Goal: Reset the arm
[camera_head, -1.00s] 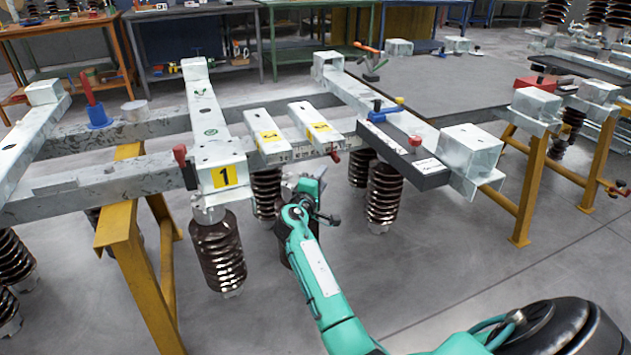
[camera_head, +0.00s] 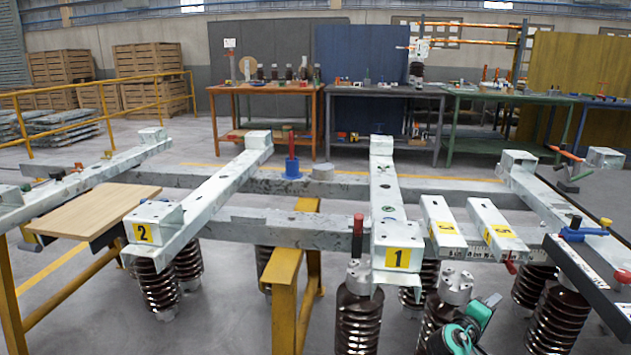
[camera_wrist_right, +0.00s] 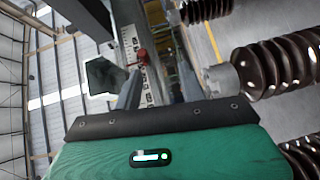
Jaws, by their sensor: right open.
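My teal right arm shows at the bottom of the head view, with the right gripper (camera_head: 484,310) at its end, low beside a brown ribbed insulator (camera_head: 437,322) and below the steel frame. The fingertips are small and partly hidden there. The gripper is open, and I see nothing held in it. In the right wrist view, my teal housing with a lit white strip fills the bottom. The insulators (camera_wrist_right: 285,62) lie to the right there, and a red-handled clamp (camera_wrist_right: 143,57) by a ruler strip lies ahead. My left gripper is not in view.
Galvanized beams labelled 1 (camera_head: 388,215), 2 (camera_head: 205,190) and others stand above the arm. A yellow trestle (camera_head: 285,290) supports them. A dark bar (camera_head: 590,285) lies at the right. A wooden board (camera_head: 92,210) sits at the left. Workbenches stand behind.

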